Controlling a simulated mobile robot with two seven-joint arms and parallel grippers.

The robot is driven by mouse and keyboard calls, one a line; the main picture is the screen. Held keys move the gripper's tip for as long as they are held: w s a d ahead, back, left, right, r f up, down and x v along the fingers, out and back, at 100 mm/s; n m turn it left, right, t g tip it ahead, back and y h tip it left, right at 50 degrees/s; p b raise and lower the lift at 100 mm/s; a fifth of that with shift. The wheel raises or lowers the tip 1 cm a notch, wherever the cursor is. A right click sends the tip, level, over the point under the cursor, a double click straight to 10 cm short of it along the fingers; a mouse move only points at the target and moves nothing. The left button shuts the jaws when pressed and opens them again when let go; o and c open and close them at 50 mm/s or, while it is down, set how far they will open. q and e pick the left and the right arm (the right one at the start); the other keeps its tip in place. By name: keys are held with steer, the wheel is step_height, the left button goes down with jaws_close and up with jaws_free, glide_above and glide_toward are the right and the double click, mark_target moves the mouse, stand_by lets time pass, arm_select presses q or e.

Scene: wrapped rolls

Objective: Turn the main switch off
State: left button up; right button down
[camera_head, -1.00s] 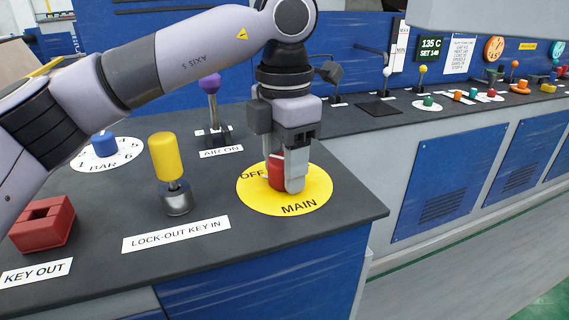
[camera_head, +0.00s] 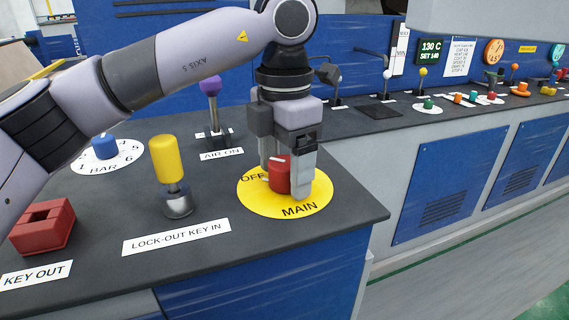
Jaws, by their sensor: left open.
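The main switch (camera_head: 279,175) is a red knob with a pale mark on top. It stands on a yellow disc (camera_head: 290,205) labelled OFF and MAIN, near the front right corner of the console. The mark points to the upper left, roughly toward the OFF label. My left gripper (camera_head: 287,180) points down over the knob, with one finger on its right side and the other partly hidden behind it. The fingers are open around the knob. I cannot tell if either finger touches it. My right gripper is not in view.
A yellow lock-out key (camera_head: 168,160) stands left of the disc, with a red key block (camera_head: 43,228) further left. A purple-knobbed lever (camera_head: 211,92) and a blue knob (camera_head: 105,146) are behind. The console's front edge is close to the disc.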

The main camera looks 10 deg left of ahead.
mark_target(284, 162)
arm_select(q)
steer(key=shift+r, duration=3.6)
